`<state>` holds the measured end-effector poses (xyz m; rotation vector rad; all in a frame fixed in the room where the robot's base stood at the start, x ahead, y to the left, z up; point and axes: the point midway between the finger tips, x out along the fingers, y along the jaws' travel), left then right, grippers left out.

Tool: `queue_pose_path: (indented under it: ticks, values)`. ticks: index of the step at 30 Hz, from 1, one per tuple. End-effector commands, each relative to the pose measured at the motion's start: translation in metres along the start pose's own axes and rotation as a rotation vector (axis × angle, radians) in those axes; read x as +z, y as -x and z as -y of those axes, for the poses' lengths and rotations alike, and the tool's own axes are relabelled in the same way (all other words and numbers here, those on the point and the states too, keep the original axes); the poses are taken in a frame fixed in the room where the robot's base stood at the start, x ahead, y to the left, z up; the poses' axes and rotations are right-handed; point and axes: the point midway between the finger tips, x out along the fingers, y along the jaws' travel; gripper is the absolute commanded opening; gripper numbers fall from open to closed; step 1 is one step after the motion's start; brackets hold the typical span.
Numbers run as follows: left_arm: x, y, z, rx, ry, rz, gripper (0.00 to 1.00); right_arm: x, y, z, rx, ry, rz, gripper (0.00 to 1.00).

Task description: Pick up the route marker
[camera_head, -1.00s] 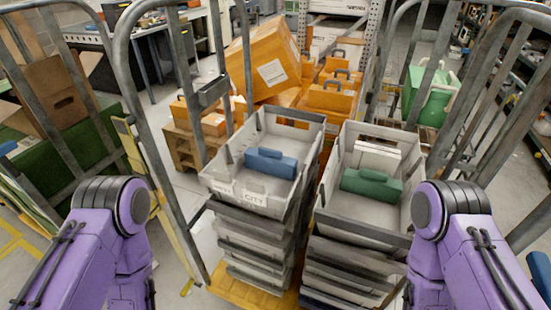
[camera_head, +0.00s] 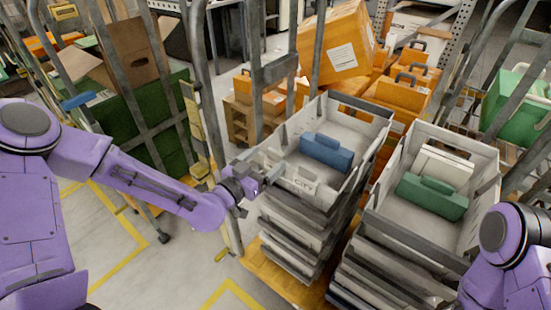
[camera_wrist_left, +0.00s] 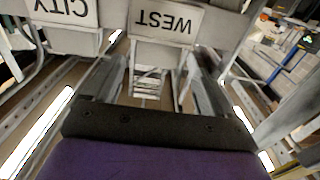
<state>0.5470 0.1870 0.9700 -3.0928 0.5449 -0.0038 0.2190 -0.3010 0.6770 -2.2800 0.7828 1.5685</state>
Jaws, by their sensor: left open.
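Two white lettered plates sit at the front of the left grey tote. The CITY plate (camera_head: 303,184) shows in the head view and, upside down, in the left wrist view (camera_wrist_left: 62,11). The WEST plate (camera_wrist_left: 167,20) shows upside down in the left wrist view; in the head view my gripper is in front of its area. I cannot tell which plate is the route marker. My left gripper (camera_head: 270,177) is open and empty, close to the tote's front left corner; its fingers (camera_wrist_left: 150,88) point toward the WEST plate. My right gripper is out of view.
The left tote (camera_head: 283,132) holds a blue case (camera_head: 326,152). The right tote (camera_head: 480,158) holds a green case (camera_head: 432,196). Both top stacks of totes. A metal cage upright (camera_head: 207,110) stands just left of my gripper. Orange cases (camera_head: 395,100) lie behind.

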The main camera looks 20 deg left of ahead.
Motion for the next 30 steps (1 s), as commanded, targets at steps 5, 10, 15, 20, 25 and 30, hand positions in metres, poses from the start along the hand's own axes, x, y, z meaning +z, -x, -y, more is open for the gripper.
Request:
queue_pose_path:
  ticks: [5,10,15,20,25,30]
  values:
    - [-0.003,-0.032,-0.004,0.0,0.0,0.003,0.85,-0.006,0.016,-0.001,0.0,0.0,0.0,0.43]
    - [-0.001,-0.046,-0.004,0.001,0.003,0.002,0.85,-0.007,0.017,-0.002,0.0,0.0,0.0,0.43]
    - [0.0,-0.046,-0.004,0.0,0.003,0.002,0.85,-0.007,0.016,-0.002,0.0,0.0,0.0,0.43]
    - [0.0,-0.046,-0.004,0.0,0.003,0.002,0.33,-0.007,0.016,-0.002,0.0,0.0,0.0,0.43]
    - [0.0,-0.046,-0.004,0.0,0.003,0.002,0.3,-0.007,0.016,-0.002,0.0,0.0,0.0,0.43]
    - [-0.001,-0.046,-0.004,0.0,0.003,0.002,0.3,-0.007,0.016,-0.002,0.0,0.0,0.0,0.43]
